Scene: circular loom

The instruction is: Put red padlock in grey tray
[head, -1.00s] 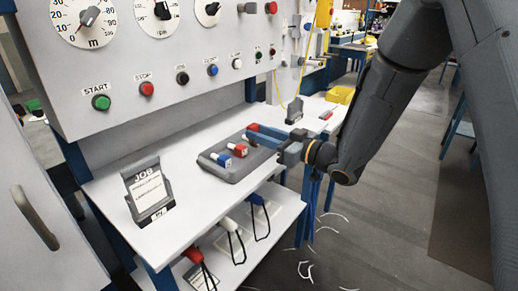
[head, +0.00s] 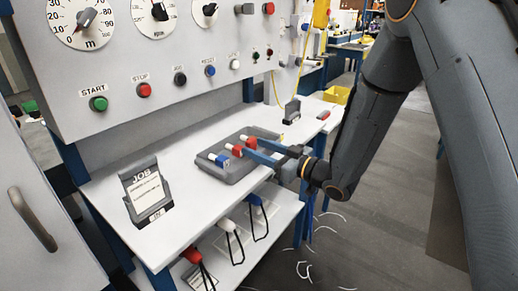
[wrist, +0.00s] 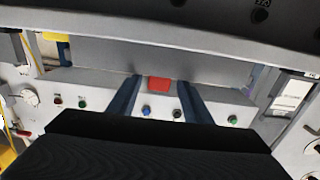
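The grey tray (head: 232,177) lies on the white bench top. A red padlock (head: 250,143) sits at the tray's far right part, between my gripper's fingers. A second red item (head: 237,151) and a blue one (head: 221,160) stand in a row beside it in the tray. My gripper (head: 256,145) has its blue fingers spread over the tray's right side. In the wrist view, the red padlock (wrist: 159,84) shows between the two fingers, with a gap on each side. The padlock's lower part is hidden.
A JOB card holder (head: 147,193) stands at the bench's front left, and a small dark holder (head: 292,110) at the back. The control panel (head: 150,105) overhangs the bench. Red, white and blue items with black loops hang near the lower shelf (head: 262,230).

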